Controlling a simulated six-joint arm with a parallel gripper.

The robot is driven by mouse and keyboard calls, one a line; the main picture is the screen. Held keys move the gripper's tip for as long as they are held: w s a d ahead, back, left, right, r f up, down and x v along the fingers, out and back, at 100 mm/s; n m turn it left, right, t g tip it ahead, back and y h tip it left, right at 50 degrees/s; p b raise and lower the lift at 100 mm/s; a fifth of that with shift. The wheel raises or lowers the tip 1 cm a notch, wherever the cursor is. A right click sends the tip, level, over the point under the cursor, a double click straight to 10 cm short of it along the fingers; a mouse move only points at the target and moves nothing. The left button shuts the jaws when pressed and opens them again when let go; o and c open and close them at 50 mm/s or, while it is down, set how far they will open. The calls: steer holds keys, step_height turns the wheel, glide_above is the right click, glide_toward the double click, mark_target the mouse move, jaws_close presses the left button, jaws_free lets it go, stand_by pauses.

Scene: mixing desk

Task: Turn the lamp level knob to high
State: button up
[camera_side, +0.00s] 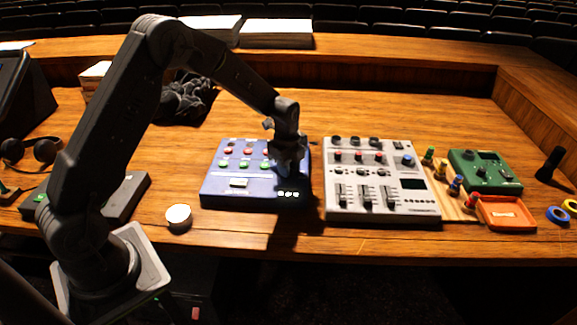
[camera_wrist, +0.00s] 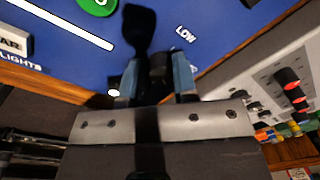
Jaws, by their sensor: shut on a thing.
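The blue control box (camera_side: 215,186) sits on the desk left of the grey mixer, with red and green buttons on top. My gripper (camera_side: 288,166) reaches down onto its right side and hides the knob in the side view. In the wrist view my gripper (camera_wrist: 158,85) has its two bluish fingers closed around the dark lamp level knob (camera_wrist: 159,66). The word LOW is printed on the blue panel to the upper right of the knob. Which mark the knob points at cannot be told.
The grey mixer (camera_side: 383,165) stands close on the right of the blue box. Beyond it are coloured pegs, a green box (camera_side: 485,172) and an orange tray (camera_side: 505,214). A round white-topped object (camera_side: 178,216) lies in front left.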

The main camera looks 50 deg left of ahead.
stand_by(0.4)
steer(key=o, duration=0.9)
steer(key=r, duration=1.3)
steer(key=shift+s+r, duration=0.35)
steer(key=shift+r, duration=0.05)
steer(key=shift+r, duration=0.1)
steer(key=s+d+r+n+t, duration=0.1)
steer(key=s+d+r+n, duration=0.25)
steer(key=s+r, duration=0.35)
steer(key=s+d+n+t, duration=0.1)
steer(key=s+n, duration=0.3)
steer(key=s, duration=0.2)
steer(key=s+d+r+n+t, duration=0.1)
steer(key=s+d+n, duration=0.1)
steer(key=s+n, duration=0.3)
steer(key=s+d+r+n+t, duration=0.1)
steer(key=s+n, duration=0.3)
steer(key=s, duration=0.5)
steer(key=shift+s+d+r+n+t, duration=0.15)
steer(key=shift+s+d+n+t, duration=0.15)
steer(key=shift+t, duration=0.2)
